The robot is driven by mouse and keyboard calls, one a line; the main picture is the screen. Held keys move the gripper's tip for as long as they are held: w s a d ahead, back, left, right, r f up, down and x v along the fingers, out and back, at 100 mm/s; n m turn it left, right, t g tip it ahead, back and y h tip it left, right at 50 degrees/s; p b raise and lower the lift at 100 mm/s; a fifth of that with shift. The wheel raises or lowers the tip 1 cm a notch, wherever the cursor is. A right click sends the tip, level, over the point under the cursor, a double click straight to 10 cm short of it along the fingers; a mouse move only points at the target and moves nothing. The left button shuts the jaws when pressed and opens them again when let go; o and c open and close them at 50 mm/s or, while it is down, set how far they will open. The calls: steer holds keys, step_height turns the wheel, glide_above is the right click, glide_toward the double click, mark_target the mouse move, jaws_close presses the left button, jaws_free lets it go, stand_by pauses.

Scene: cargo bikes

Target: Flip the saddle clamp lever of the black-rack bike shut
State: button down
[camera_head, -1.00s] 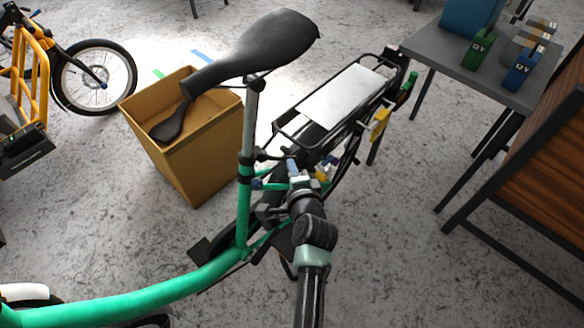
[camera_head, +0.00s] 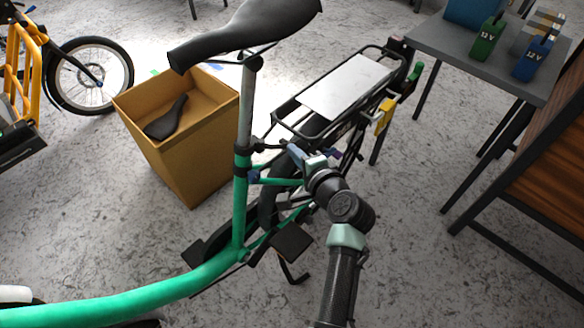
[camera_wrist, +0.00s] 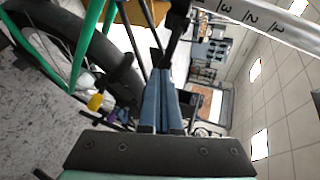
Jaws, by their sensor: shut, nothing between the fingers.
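The green bike with the black rack (camera_head: 345,90) stands in the middle of the head view. Its seat post (camera_head: 246,100) enters the green frame tube at a black saddle clamp (camera_head: 243,160). A dark lever (camera_head: 264,147) sticks out from the clamp to the right, toward my gripper. In the wrist view the numbered seat post (camera_wrist: 265,22) crosses the top right, and the black lever (camera_wrist: 170,45) reaches down to my fingertips. My gripper (camera_head: 294,152) is shut and empty, right of the clamp; its blue fingers show in the wrist view (camera_wrist: 160,85). I cannot tell whether they touch the lever.
The black saddle (camera_head: 250,35) overhangs the clamp. A cardboard box (camera_head: 185,140) with a spare saddle stands left of the bike. A grey table (camera_head: 460,55) with batteries is at back right, a wooden-panelled bench (camera_head: 550,160) at right. A yellow bike (camera_head: 25,80) stands far left.

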mark_target(295, 144)
steer(key=w+n+g+y+b, duration=0.1)
steer(key=y+b, duration=0.1)
steer(key=b, duration=0.1)
steer(key=w+n+y+b, duration=0.1)
steer(key=w+n+b, duration=0.1)
steer(key=b, duration=0.1)
steer(key=shift+w+f+g+y, duration=0.15)
steer(key=shift+f+g+y, duration=0.2)
steer(key=shift+g+y, duration=0.05)
steer(key=shift+r, duration=0.1)
stand_by(0.4)
